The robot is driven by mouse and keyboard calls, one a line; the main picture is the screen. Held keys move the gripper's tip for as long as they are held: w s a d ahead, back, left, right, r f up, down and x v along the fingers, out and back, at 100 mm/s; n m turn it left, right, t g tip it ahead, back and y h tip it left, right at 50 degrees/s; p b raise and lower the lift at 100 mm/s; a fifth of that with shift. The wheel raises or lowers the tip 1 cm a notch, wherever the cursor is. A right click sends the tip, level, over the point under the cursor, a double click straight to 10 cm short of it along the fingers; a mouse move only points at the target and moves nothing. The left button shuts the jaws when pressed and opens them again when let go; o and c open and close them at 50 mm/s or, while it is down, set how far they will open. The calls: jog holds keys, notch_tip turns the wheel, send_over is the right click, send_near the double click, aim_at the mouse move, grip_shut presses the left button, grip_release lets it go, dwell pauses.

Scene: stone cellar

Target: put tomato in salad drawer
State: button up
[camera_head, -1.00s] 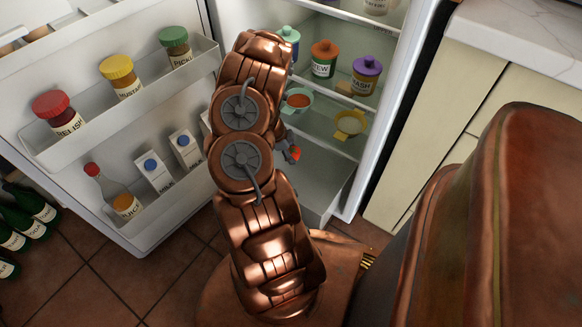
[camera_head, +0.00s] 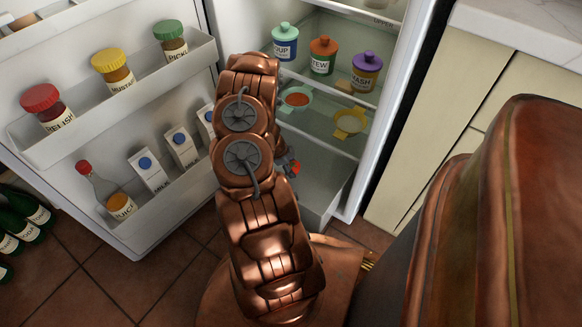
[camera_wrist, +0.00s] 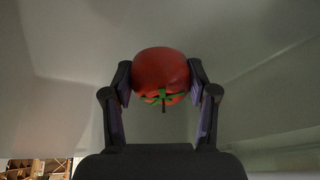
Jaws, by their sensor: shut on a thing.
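The red tomato (camera_wrist: 160,72) with its green stem is held between the two fingers of my gripper (camera_wrist: 163,85) in the wrist view. Pale walls surround it there; I cannot tell whether it touches any of them. In the head view my arm hides most of the gripper (camera_head: 289,165), and only a small red patch of the tomato (camera_head: 295,168) shows. The salad drawer (camera_head: 320,200) is the pale bin at the bottom of the fridge, below the glass shelf. The gripper is at the drawer's left part, and the drawer's inside is partly hidden by my arm.
The shelf above holds an orange-filled bowl (camera_head: 297,98) and a yellow bowl (camera_head: 349,122). Jars labelled stew (camera_head: 322,58) and mash (camera_head: 366,72) stand higher. The open fridge door (camera_head: 150,225) on the left carries jars, cartons and a bottle. A cupboard (camera_head: 440,130) stands at right.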

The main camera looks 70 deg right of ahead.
jog(key=shift+f, duration=0.6)
jog(key=o, duration=1.3)
jog(key=shift+r, duration=0.1)
jog(key=shift+r, duration=0.4)
jog(key=p+v, duration=0.2)
jog(key=v, duration=0.5)
jog(key=shift+w+r, duration=0.1)
jog(key=shift+r, duration=0.25)
